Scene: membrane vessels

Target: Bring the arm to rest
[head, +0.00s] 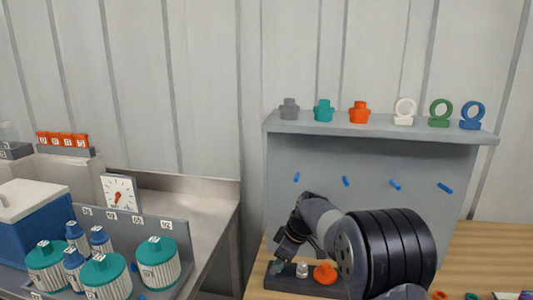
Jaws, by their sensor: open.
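My arm (326,222) is in the right half of the head view, its large black ribbed part close to the camera. It bends left and down to my gripper (281,263), which is small and dark and points down over the left end of a dark block (300,285) on the wooden table. The gripper is open. Its fingers are small here, and I cannot tell whether they touch the block or the small greyish-teal piece (276,268) there. A clear-white piece (302,270) and an orange knob (325,273) sit to the right on the block.
A grey shelf (380,130) behind the arm bears coloured caps and rings. Blue pegs (395,185) stick out of the panel below. On the left, teal-lidded vessels (158,262), a blue box (35,215) and a dial (120,194) crowd a metal bench (200,205).

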